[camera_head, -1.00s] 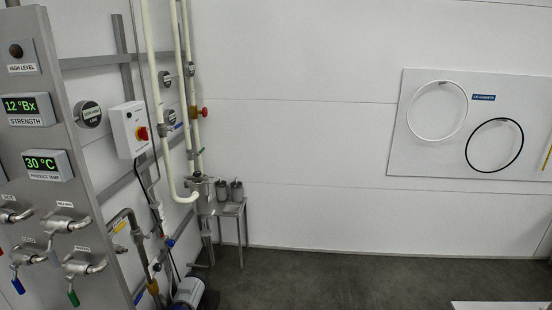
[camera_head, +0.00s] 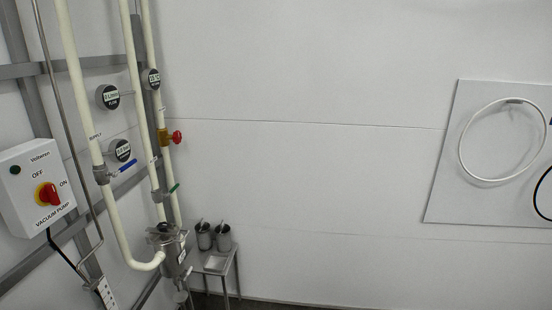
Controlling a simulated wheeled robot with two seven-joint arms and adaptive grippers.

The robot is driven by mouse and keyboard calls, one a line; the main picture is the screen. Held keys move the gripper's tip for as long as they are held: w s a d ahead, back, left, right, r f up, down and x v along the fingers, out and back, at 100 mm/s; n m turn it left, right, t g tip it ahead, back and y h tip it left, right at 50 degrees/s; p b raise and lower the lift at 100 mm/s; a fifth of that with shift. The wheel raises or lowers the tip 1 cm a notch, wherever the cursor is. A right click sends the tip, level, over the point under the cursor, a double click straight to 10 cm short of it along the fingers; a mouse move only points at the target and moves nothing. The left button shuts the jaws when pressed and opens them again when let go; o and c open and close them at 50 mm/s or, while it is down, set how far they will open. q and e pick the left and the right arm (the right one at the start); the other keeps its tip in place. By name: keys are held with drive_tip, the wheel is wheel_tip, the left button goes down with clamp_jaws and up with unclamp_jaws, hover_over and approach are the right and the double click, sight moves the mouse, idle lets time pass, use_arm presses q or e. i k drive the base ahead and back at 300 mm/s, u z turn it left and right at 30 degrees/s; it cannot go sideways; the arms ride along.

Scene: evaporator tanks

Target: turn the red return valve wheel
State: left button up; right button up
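The red valve wheel (camera_head: 177,137) is small and round. It sits on a brass valve body (camera_head: 164,136) on the rightmost cream vertical pipe (camera_head: 151,82), left of the picture's middle. It stands out to the right of the pipe, in front of the white wall, and nothing covers it. No label for it can be read. Neither of my grippers is in view.
A vacuum pump switch box (camera_head: 37,188) is at the left. Blue (camera_head: 128,166) and green (camera_head: 174,188) lever handles sit on the pipes below the wheel. A small steel table (camera_head: 214,265) with two metal cups stands at the pipes' foot. A wall panel (camera_head: 470,150) hangs at right.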

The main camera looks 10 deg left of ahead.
sight(177, 137)
drive_tip(key=i, duration=2.8)
drive_tip(key=u, duration=2.25)
